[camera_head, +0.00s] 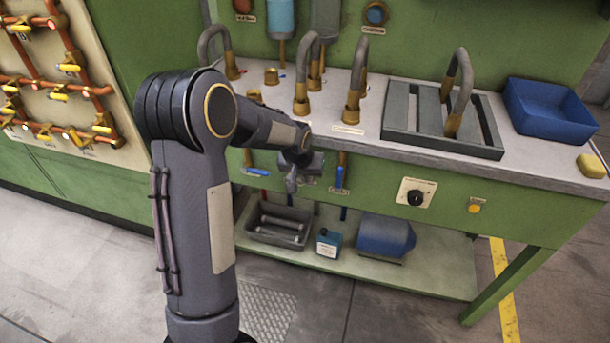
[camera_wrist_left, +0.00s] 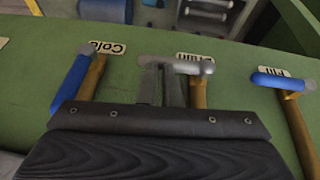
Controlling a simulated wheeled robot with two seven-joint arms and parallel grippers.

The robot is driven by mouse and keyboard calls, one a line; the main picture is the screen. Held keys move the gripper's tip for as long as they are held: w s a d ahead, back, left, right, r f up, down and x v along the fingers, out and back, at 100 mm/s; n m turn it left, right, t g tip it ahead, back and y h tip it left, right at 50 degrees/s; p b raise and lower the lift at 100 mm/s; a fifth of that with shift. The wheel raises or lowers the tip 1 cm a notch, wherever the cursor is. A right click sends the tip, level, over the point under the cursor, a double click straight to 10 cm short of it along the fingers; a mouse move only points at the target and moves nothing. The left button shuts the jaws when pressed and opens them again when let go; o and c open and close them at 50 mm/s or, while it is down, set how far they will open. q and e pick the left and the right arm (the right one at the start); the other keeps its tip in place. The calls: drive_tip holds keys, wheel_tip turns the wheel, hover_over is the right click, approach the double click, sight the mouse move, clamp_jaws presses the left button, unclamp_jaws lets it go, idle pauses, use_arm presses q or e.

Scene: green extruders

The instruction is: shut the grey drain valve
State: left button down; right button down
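The drain valve's grey handle (camera_wrist_left: 198,67) lies across its brass pipe (camera_wrist_left: 199,92) in the left wrist view, below the partly covered Drain label (camera_wrist_left: 203,56). My left gripper (camera_wrist_left: 162,68) has its two fingers close together, with nothing visible between them. The fingertips overlap the handle's left part; I cannot tell whether they touch it. In the head view my left gripper (camera_head: 292,184) is at the bench's front panel and hides much of the drain valve. My right gripper is not in view.
The Cold valve's blue handle (camera_wrist_left: 72,82) lies along its pipe on one side, and the Fill valve's blue handle (camera_wrist_left: 282,80) lies across its pipe on the other.

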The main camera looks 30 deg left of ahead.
use_arm(q)
drive_tip(key=shift+s+d+f, duration=0.2)
drive_tip(key=shift+d, duration=0.05)
drive_tip(key=w+d+r+p+v, duration=0.15)
drive_tip(key=p+v, duration=0.25)
drive_tip(key=v, duration=1.1)
drive_tip(key=s+d+r+h+p, duration=0.1)
drive_tip(key=s+d, duration=0.3)
drive_tip(key=s, duration=0.9)
drive_tip(key=s+d+r+m+t+h+p, duration=0.1)
drive_tip(key=s+d, duration=0.4)
drive_tip(key=s, duration=0.8)
drive_tip(key=shift+s+r+h, duration=0.35)
drive_tip(key=shift+r+h, duration=0.15)
drive_tip(key=shift+h, duration=0.6)
